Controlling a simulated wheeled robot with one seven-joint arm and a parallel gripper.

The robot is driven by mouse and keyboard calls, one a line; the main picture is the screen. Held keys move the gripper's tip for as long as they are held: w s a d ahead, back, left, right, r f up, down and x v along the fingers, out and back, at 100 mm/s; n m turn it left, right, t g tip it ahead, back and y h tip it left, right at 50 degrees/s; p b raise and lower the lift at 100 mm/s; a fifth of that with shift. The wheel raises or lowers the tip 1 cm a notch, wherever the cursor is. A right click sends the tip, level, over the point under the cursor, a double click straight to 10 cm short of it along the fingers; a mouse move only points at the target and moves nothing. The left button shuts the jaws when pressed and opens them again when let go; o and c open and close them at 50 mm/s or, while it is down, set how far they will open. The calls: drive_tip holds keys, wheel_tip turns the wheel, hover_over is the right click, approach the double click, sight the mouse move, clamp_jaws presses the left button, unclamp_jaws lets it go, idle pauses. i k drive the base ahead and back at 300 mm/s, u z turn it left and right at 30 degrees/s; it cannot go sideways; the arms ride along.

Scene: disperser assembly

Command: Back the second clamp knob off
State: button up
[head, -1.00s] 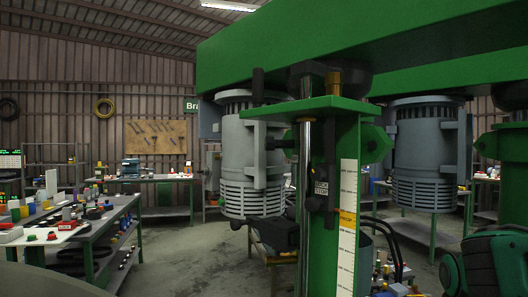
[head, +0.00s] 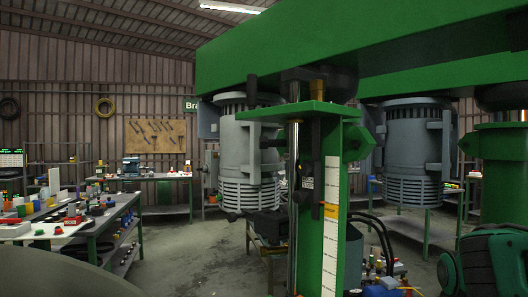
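The green disperser frame (head: 330,240) stands in front of me, with a bright vertical rod (head: 294,180) and a scale strip on its post. A grey ribbed motor (head: 242,150) hangs behind the post under the green beam. A black upright handle (head: 252,90) shows at the motor's top. My gripper is not in view.
A second grey motor (head: 405,155) hangs at the right. A bench (head: 120,210) with many small items is at the left. A pegboard with tools (head: 155,136) is on the back wall. Cables and small parts lie low, right of the post. The floor (head: 185,250) left of the frame is open.

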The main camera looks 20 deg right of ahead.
sight(263, 142)
drive_tip(key=k, duration=0.25)
drive_tip(key=z, duration=0.3)
drive_tip(key=i, duration=0.75)
drive_tip(key=u, duration=1.35)
